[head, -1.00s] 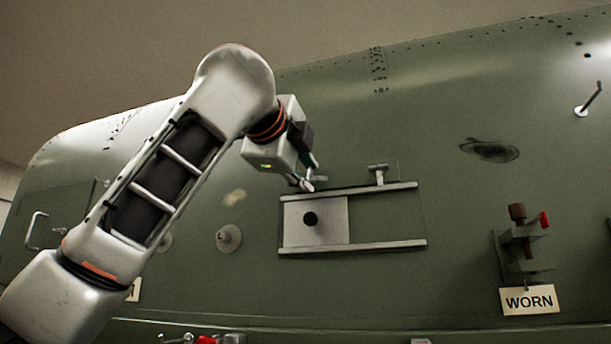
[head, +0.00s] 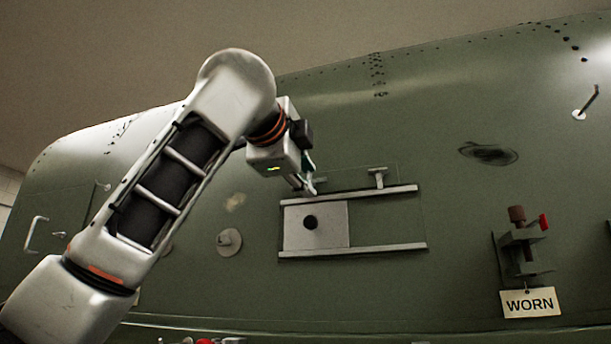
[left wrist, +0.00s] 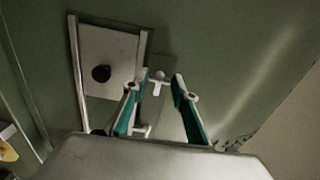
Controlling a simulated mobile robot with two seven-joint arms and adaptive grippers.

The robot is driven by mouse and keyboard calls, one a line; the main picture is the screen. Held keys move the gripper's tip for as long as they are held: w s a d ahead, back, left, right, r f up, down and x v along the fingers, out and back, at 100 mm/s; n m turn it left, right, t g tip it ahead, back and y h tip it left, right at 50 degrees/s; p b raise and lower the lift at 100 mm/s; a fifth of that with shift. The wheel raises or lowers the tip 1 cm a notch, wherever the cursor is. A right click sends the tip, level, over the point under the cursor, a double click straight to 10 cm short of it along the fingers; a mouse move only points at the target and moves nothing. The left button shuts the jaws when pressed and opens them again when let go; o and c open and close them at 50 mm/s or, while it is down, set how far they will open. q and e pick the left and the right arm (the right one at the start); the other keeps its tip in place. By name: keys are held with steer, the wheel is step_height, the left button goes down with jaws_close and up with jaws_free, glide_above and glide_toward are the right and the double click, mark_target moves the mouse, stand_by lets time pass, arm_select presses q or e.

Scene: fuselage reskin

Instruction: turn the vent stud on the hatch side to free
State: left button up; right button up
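Two T-shaped studs sit by the upper rail of a plate with a black knob. The right one (head: 378,177) shows in the head view. The left one is hidden there behind my left gripper (head: 308,188). In the left wrist view the left stud (left wrist: 158,80) stands between the open teal fingers (left wrist: 158,96) of that gripper, its crossbar visible. I cannot tell if the fingers touch it. The other stud (left wrist: 141,131) shows low, by the left finger. No marking shows which stud is on the hatch side. My right gripper is out of view.
The plate (head: 332,222) lies between two rails (head: 350,249) on the green fuselage skin. A clamp (head: 520,248) with a WORN tag (head: 530,303) is at the right. A round disc (head: 229,241) and a handle (head: 34,234) are left.

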arm_select(q)
steer(key=shift+o, duration=1)
steer(key=shift+s, duration=0.1)
steer(key=v, duration=1.2)
